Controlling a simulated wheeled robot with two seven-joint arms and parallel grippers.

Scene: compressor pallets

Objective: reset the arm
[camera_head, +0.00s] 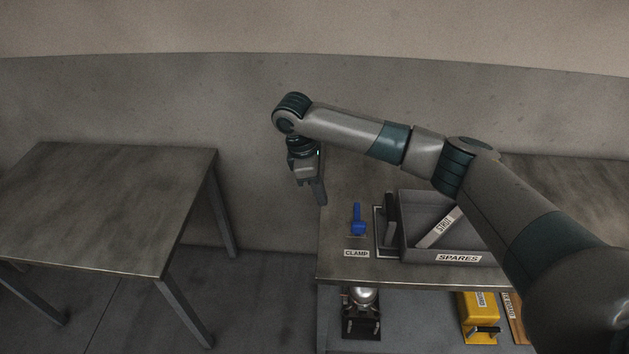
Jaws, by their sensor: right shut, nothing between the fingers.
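My right arm comes in from the right and reaches across above the right-hand table (345,265). Its gripper (320,200) points down near that table's left edge, left of the blue clamp. The gripper is shut with nothing in it. My left gripper does not show in the head view.
A blue clamp (357,219) stands behind a CLAMP label. A grey SPARES bin (425,255) holds a STRUT piece (440,228). A lower shelf holds a silver compressor (362,296) and a yellow unit (476,312). An empty table (100,210) stands left, across a floor gap.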

